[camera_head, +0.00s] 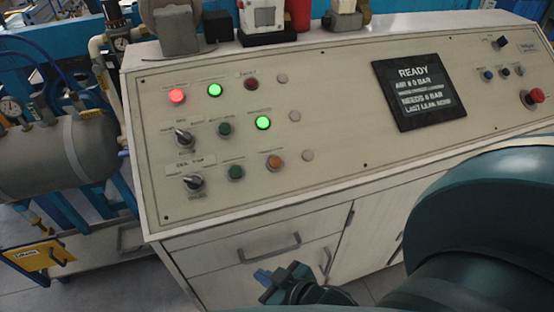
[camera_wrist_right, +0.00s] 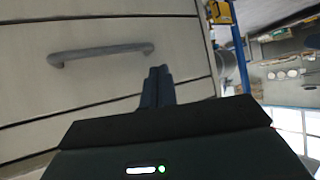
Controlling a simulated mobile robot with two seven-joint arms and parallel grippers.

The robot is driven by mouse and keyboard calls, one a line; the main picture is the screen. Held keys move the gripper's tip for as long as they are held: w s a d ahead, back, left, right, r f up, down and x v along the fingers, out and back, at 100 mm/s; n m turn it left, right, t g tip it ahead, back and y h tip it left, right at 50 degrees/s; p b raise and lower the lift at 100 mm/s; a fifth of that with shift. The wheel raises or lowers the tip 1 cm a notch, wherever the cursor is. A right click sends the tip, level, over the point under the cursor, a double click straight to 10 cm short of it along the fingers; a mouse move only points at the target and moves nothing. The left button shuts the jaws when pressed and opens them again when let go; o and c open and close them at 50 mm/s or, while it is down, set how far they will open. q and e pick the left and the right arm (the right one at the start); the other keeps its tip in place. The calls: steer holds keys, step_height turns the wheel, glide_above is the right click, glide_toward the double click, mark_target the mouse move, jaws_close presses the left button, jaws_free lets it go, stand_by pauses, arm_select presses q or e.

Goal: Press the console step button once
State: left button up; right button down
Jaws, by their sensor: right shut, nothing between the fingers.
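The console (camera_head: 330,130) has a sloped cream panel with several lamps, buttons and knobs. Their labels are too small to read, so I cannot tell which is the step button. Small buttons, one blue (camera_head: 487,75), sit at the right near a red mushroom button (camera_head: 533,97). Green buttons (camera_head: 225,129) and an orange one (camera_head: 274,162) sit at the left. My right gripper (camera_head: 264,276) is shut and empty, below the panel in front of the drawers. Its closed fingers (camera_wrist_right: 157,84) show in the right wrist view, near a drawer front. My left gripper is not in view.
A dark screen (camera_head: 418,92) on the panel reads READY. Drawer handles (camera_head: 269,248) stick out below the console. A grey tank (camera_head: 65,155) with blue pipework stands at the left. My right arm covers the lower right of the head view.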

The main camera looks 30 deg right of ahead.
arm_select(q)
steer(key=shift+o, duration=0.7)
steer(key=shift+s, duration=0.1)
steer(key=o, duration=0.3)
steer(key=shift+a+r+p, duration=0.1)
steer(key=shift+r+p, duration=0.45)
steer(key=shift+p, duration=0.3)
arm_select(e)
steer(key=w+d+r+n+y, duration=0.1)
steer(key=w+r+n, duration=0.1)
steer(key=r+n, duration=0.1)
steer(key=w+d+r+n+y, duration=0.1)
steer(key=w+r+n, duration=0.2)
steer(key=r, duration=0.3)
steer(key=w+d+r+n+t+y+p, duration=0.1)
steer(key=w+r+n+y, duration=0.1)
steer(key=w+r+n, duration=0.1)
steer(key=shift+d+r+n, duration=0.3)
steer(key=shift+r+n, duration=0.6)
arm_select(q)
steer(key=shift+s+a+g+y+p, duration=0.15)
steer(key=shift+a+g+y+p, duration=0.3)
steer(key=shift+p, duration=0.7)
arm_select(e)
steer(key=w+d+r+n+g, duration=0.1)
steer(key=d+r+n+g, duration=0.1)
steer(key=d+r+n, duration=0.7)
step_height(320, 180, up, 4)
steer(key=shift+w+f, duration=0.15)
steer(key=shift+f, duration=0.1)
